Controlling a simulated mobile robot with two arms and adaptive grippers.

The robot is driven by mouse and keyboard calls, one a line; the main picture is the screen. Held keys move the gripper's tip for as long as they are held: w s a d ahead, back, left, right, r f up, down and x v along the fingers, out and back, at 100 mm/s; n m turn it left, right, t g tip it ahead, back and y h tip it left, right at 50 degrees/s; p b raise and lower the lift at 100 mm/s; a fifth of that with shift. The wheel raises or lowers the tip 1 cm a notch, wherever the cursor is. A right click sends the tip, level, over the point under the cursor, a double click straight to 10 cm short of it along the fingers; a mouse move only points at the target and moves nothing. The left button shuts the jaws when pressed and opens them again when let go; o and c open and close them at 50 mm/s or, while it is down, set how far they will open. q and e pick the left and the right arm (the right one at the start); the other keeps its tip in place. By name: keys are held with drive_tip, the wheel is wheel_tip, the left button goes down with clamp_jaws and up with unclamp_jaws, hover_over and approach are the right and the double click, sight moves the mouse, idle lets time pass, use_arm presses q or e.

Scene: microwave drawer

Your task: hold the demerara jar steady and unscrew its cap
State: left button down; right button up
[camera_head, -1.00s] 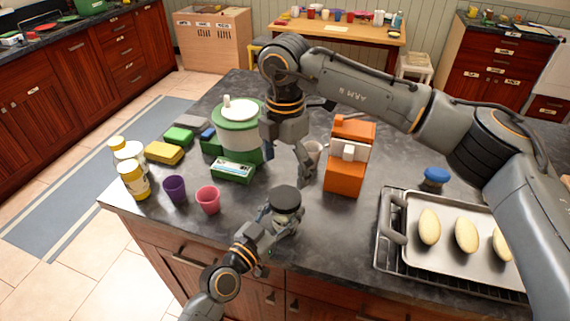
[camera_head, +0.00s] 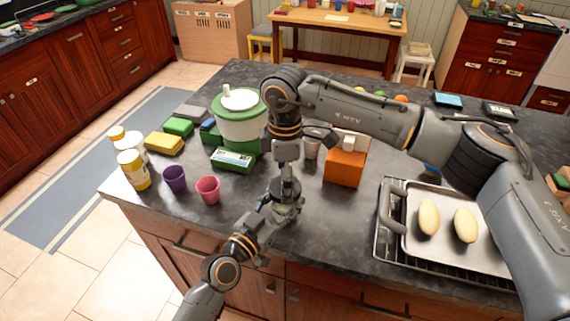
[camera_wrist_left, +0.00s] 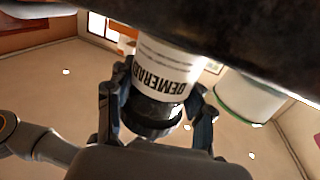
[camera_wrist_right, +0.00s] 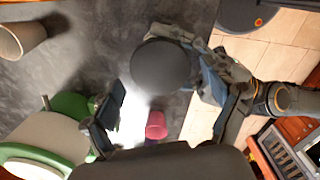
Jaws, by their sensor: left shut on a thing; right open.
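The demerara jar (camera_wrist_left: 170,72) stands on the counter, its white label upside down in the left wrist view. Its dark round cap (camera_wrist_right: 160,66) shows from above in the right wrist view. My left gripper (camera_wrist_left: 160,84) is shut on the jar, one finger on each side close to the cap. My right gripper (camera_head: 287,190) is above the jar, pointing down. In the head view, the grippers hide most of the jar.
A pink cup (camera_head: 208,190) and a purple cup (camera_head: 174,178) stand left of the jar. A green-and-white container (camera_head: 240,125) and an orange box (camera_head: 345,168) stand behind. A baking tray (camera_head: 412,240) lies at right. The counter's front edge is close to the jar.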

use_arm(q)
drive_tip(key=shift+f, duration=0.1)
use_arm(e)
drive_tip(key=shift+f, duration=0.65)
